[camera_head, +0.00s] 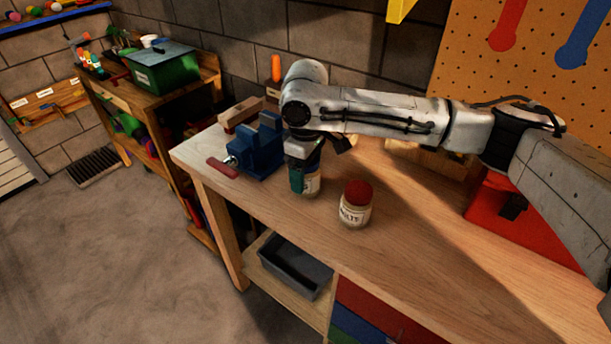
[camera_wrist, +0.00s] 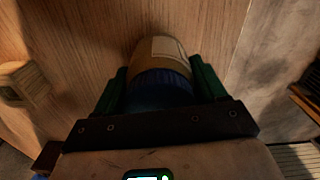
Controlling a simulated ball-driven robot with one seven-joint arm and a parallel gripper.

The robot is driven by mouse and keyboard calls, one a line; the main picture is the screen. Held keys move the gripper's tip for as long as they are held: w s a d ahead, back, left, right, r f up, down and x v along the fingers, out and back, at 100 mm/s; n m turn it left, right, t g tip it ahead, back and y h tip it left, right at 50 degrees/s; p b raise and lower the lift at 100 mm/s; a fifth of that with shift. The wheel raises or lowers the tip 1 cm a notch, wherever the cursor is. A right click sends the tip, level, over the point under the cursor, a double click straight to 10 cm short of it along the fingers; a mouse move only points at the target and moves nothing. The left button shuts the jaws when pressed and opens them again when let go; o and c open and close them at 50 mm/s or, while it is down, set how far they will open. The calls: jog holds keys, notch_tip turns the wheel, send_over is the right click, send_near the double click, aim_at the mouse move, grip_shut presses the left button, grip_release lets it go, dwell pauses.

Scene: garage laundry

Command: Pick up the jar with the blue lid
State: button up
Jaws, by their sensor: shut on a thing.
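The jar with the blue lid (camera_wrist: 160,88) is between the two green fingers of my gripper (camera_wrist: 160,80) in the wrist view. Its dark blue lid is nearest the camera, and its tan body with a pale label points away. In the head view my gripper (camera_head: 301,178) reaches down over the workbench, shut on this jar (camera_head: 313,185). There the gripper hides the lid and much of the body. The jar's base is at or just above the bench top; I cannot tell which.
A jar with a red lid (camera_head: 356,205) stands close by on the workbench (camera_head: 400,235). A blue vise (camera_head: 257,147) is just left of my gripper. A red box (camera_head: 508,212) sits at the right. The bench front is clear.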

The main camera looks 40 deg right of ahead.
jog(key=s+a+r, duration=0.6)
jog(key=s+r, duration=0.5)
jog(key=s, duration=0.1)
jog(key=shift+s+r, duration=0.35)
jog(key=shift+r, duration=0.05)
